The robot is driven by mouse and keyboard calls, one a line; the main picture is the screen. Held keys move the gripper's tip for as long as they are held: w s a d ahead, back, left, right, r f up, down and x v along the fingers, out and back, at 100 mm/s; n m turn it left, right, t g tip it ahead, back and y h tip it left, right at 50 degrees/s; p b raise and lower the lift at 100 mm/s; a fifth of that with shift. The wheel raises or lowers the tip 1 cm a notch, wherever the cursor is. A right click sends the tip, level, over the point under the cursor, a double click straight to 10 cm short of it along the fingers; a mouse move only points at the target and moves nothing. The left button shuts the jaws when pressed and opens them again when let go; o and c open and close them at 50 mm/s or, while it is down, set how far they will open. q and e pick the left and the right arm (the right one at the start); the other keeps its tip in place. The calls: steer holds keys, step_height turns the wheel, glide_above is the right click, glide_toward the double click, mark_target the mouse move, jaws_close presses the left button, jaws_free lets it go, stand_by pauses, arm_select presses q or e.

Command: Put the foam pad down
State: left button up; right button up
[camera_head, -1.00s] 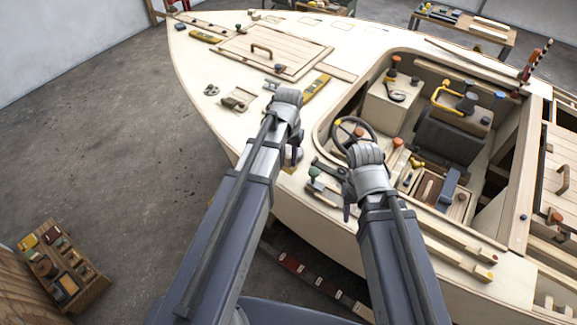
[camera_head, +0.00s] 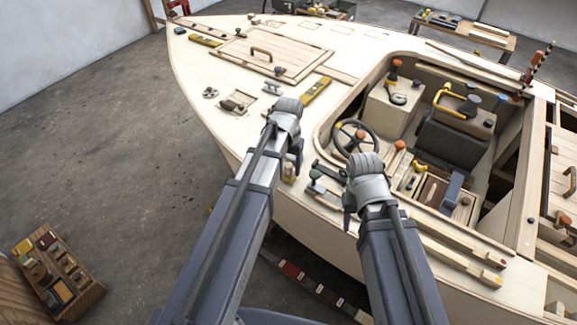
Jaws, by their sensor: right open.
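My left gripper (camera_head: 296,152) is over the near edge of the light plywood deck (camera_head: 215,75), pointing down. Its fingers are mostly hidden by my own wrist, so I cannot tell whether it is open or shut. A small pale yellowish block (camera_head: 289,172) shows just below it at the deck edge. It may be the foam pad, but it is too small to be sure, and I cannot tell if the fingers touch it. My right gripper (camera_head: 348,218) is open, beside the cockpit at the hull's near side, with no object visible in it.
The cockpit with its steering wheel (camera_head: 355,138) lies right of my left gripper. A yellow level (camera_head: 316,91) and a hatch (camera_head: 270,55) are farther back. A cart (camera_head: 55,270) stands on the floor at lower left.

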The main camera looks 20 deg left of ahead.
mark_target(288, 164)
arm_select(q)
steer(key=shift+r, duration=0.1)
step_height(288, 164, up, 12)
steer(key=p, duration=1.3)
steer(key=s+d+m+y, duration=0.1)
steer(key=s+d+m, duration=0.1)
steer(key=s+d, duration=0.8)
steer(key=s, duration=0.4)
steer(key=shift+s+d+r+m+b, duration=0.15)
steer(key=shift+d+m+b, duration=0.1)
steer(key=shift+m+b, duration=0.1)
arm_select(e)
step_height(288, 164, up, 12)
steer(key=shift+r, duration=0.15)
arm_select(q)
steer(key=shift+a, duration=0.1)
arm_select(e)
steer(key=shift+a, duration=0.1)
